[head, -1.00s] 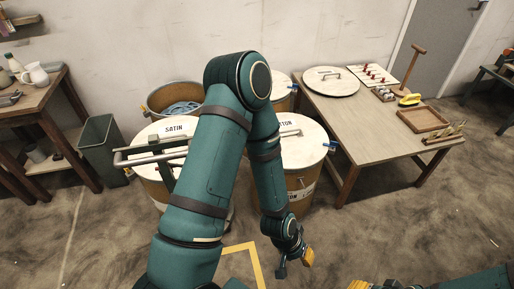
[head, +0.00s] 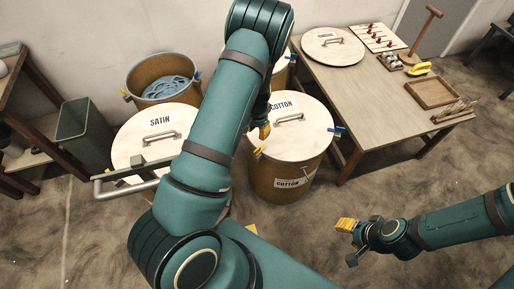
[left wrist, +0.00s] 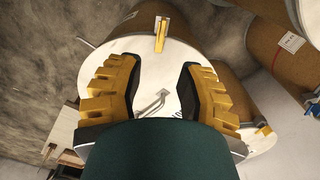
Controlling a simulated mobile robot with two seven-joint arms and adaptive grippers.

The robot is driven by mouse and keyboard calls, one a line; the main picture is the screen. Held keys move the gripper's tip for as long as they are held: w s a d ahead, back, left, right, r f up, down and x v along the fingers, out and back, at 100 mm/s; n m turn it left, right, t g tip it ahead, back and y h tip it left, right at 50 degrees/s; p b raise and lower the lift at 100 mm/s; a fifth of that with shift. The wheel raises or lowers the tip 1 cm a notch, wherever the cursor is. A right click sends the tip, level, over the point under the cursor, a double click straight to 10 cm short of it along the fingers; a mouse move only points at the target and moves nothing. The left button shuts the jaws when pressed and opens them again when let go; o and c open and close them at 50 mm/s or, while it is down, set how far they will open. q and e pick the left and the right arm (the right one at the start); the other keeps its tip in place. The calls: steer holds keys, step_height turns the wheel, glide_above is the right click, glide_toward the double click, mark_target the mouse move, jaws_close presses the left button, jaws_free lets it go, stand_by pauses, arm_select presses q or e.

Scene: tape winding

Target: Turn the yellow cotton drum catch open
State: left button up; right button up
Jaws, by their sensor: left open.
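The cotton drum (head: 291,178) is brown with a pale round lid, a bar handle and COTTON labels. Its yellow catch (head: 260,151) sits at the rim, on the lid's near left side. In the left wrist view the yellow catch (left wrist: 161,35) shows upright at the lid's edge, beyond the fingers. My left gripper (head: 265,131) hangs beside the catch, partly hidden by my arm. In the left wrist view the left gripper (left wrist: 160,88) is open, with nothing between its yellow fingers. My right gripper (head: 346,226) is over the floor, away from the drum.
A blue catch (head: 338,129) is on the cotton drum's right rim. The satin drum (head: 127,148) stands at left, and an open drum (head: 135,90) with blue coils is behind. A wooden table (head: 372,103) is close on the right. Floor in front is clear.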

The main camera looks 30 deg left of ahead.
mark_target(257, 149)
arm_select(q)
steer(key=f+b, duration=0.1)
steer(key=f, duration=0.5)
steer(key=f+b, duration=0.2)
steer(key=f, duration=0.5)
steer(key=shift+w+a+f, duration=0.2)
steer(key=shift+f, duration=0.05)
jaws_close()
